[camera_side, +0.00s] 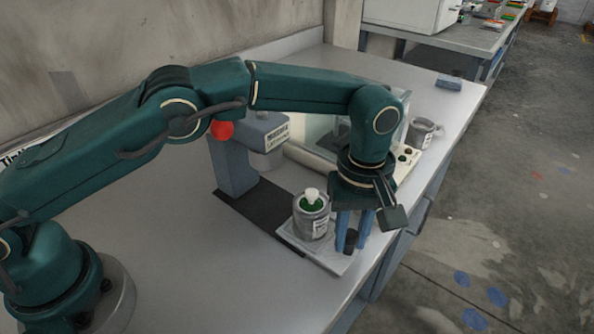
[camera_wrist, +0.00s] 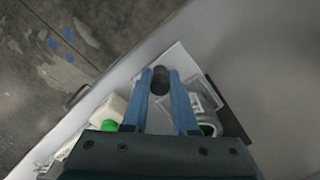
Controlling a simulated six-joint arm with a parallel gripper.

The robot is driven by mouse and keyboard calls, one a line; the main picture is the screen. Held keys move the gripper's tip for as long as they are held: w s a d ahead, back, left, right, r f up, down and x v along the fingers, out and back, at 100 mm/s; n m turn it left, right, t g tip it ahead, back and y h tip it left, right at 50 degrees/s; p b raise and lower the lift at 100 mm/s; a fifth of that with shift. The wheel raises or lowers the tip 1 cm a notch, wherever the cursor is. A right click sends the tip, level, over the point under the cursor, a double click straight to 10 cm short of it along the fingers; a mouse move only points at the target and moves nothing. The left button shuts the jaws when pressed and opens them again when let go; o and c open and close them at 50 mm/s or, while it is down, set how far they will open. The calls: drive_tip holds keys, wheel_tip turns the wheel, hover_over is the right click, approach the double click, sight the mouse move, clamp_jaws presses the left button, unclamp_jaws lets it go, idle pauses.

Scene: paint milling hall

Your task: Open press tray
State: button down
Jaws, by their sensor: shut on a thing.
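The press (camera_side: 235,165) is a grey-blue stand with a red knob and a dark base plate, in the middle of the side view. Its pale tray (camera_side: 330,262) lies at the front of the base, near the bench's front edge; it also shows in the wrist view (camera_wrist: 178,56). A grey can (camera_side: 311,226) with green contents and a white piece in its top stands on the tray. My gripper (camera_side: 353,238) points down at the tray's front end. Its blue fingers are shut on the dark tray handle (camera_wrist: 160,80). Part of the can is hidden in the wrist view.
A glass-sided instrument (camera_side: 325,135) stands behind my wrist, with another can (camera_side: 421,133) to its right. A small blue-grey block (camera_side: 449,83) lies farther back. The bench (camera_side: 200,285) is clear at the front left. Its front edge is close to my gripper.

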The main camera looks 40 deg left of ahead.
drive_tip(key=shift+w, duration=0.1)
drive_tip(key=c, duration=0.7)
unclamp_jaws()
drive_tip(key=shift+r, duration=0.1)
wheel_tip(320, 180, up, 4)
drive_tip(key=shift+r, duration=0.5)
